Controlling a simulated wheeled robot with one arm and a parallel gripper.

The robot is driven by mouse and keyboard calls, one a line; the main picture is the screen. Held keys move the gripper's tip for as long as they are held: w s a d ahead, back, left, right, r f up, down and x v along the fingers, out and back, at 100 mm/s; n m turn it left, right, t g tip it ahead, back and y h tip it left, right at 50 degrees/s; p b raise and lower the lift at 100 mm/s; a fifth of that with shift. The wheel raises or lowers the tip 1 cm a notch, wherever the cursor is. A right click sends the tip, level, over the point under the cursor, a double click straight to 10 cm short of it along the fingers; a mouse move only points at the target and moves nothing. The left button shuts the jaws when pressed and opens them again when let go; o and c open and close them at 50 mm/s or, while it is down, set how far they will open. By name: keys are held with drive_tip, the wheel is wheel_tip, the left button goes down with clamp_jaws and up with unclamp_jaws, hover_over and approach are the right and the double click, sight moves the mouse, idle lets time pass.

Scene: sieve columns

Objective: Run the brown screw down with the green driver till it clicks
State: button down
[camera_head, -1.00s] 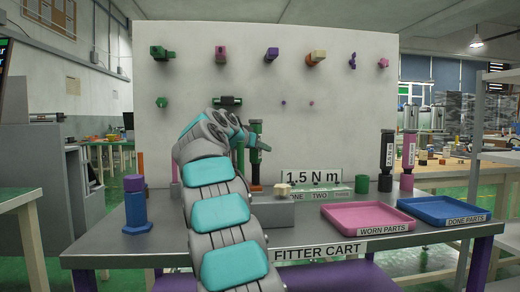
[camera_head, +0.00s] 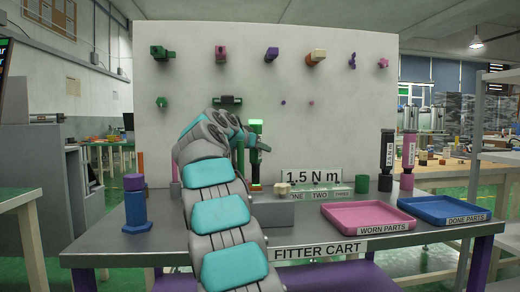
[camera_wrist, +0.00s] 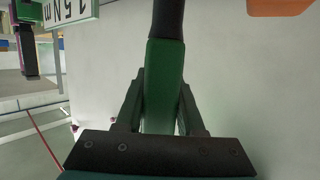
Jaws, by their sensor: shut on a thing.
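My gripper (camera_head: 250,142) is shut on the green driver (camera_head: 256,152), which stands upright at the back of the cart, with a bright green cap on top. In the wrist view the fingers of my gripper (camera_wrist: 163,95) close on both sides of the driver's green body (camera_wrist: 165,78), and its dark shaft runs up out of frame. A small orange-brown piece (camera_head: 255,188), likely the brown screw, shows low under the driver, behind the grey block. I cannot make out the contact between the driver tip and the screw.
A 1.5 N m sign (camera_head: 312,177) stands right of the driver, above ONE, TWO and THREE labels. A grey block (camera_head: 268,213) with a cream knob (camera_head: 282,189) sits in front. Pink (camera_head: 366,231) and blue (camera_head: 442,220) trays lie right. A blue-purple post (camera_head: 135,205) stands left.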

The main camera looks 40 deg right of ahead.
sight(260, 132)
drive_tip(key=shift+r+p, duration=2.2)
drive_tip(key=shift+r, duration=0.4)
drive_tip(key=shift+f, duration=0.1)
